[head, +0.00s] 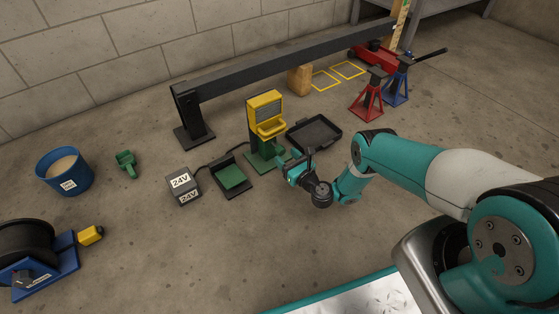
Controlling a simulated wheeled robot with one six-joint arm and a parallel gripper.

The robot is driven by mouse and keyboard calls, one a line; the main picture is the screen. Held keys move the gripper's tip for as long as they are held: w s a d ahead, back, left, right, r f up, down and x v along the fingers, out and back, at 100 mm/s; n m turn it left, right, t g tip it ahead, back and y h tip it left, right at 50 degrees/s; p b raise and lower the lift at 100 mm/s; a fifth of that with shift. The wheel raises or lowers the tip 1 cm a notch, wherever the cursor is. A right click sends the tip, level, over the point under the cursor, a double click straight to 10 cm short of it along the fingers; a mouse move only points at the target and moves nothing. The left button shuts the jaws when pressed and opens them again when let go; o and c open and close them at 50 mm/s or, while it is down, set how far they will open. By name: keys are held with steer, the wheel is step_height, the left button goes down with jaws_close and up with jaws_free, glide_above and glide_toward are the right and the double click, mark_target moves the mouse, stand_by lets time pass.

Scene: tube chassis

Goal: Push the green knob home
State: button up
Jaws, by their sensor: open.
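I cannot make out a green knob for certain in the head view.
A black tray (314,133) lies behind my gripper. Left are a green pad in a black frame (231,178), a 24V box (182,185), a green scoop (126,163) and a blue bucket (65,171). A dark beam (270,61) spans the back.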

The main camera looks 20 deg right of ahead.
mark_target(282, 153)
steer(key=shift+f+b+x, duration=0.15)
steer(key=shift+b+x, duration=0.6)
steer(key=shift+b, duration=0.5)
steer(key=shift+f+b+x, duration=0.15)
steer(key=shift+b+x, duration=0.55)
steer(key=shift+b, duration=0.5)
steer(key=shift+w+a+r+b, duration=0.15)
steer(key=shift+w+r+b, duration=0.2)
steer(key=shift+b, duration=0.5)
